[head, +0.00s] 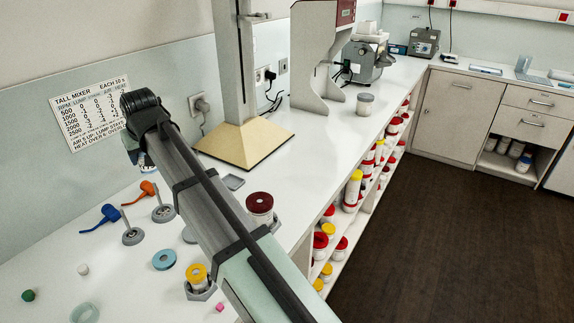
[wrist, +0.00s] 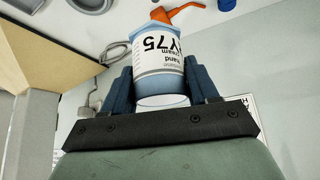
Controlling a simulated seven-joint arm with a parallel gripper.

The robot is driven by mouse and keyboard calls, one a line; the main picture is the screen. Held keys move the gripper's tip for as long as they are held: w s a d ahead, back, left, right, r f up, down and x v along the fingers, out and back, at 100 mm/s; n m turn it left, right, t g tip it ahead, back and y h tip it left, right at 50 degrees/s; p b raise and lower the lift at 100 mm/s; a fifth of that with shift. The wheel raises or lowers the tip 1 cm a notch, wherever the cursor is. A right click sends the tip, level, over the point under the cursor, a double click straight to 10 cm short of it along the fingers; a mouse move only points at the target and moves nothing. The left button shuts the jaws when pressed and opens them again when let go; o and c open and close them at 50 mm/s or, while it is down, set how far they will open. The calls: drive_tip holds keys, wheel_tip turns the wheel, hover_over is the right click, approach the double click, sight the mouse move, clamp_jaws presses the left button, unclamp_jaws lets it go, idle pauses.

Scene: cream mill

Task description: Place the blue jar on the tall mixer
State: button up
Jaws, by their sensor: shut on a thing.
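The blue jar (wrist: 158,62) with a white label is between the two dark blue fingers of my gripper (wrist: 160,92) in the wrist view. The fingers are shut on its sides. Its label reads upside down there. In the head view my arm hides most of the gripper and jar near the wall sign headed "TALL MIXER" (head: 90,112). A tall machine with a pale column and beige base (head: 243,143) stands to the right of the sign and appears to be the tall mixer. Its beige base (wrist: 70,42) also shows at the left of the wrist view.
A dark-red-lidded jar (head: 260,205), a yellow-lidded jar (head: 197,275), and blue (head: 108,214) and orange (head: 147,190) tools occupy the near bench. A white machine (head: 318,50) and grey-lidded jar (head: 365,104) stand farther back. Bench right of the beige base is clear.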

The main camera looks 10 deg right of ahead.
drive_tip(key=w+d+m+h, duration=0.15)
drive_tip(key=w+d, duration=0.35)
drive_tip(key=d, duration=0.9)
drive_tip(key=w+d+m+h, duration=0.1)
drive_tip(key=w+d+m, duration=0.25)
drive_tip(key=d, duration=0.95)
drive_tip(key=w+d+m+h, duration=0.2)
drive_tip(key=w+d, duration=0.3)
drive_tip(key=d, duration=0.9)
drive_tip(key=shift+t+y, duration=0.25)
drive_tip(key=shift+t, duration=0.15)
drive_tip(key=f, duration=0.4)
drive_tip(key=shift+w+d+f, duration=0.1)
drive_tip(key=shift+d, duration=0.1)
drive_tip(key=shift+f, duration=5.45)
drive_tip(key=shift+f, duration=0.1)
drive_tip(key=o, duration=1)
drive_tip(key=v, duration=1.2)
drive_tip(key=shift+w, duration=0.1)
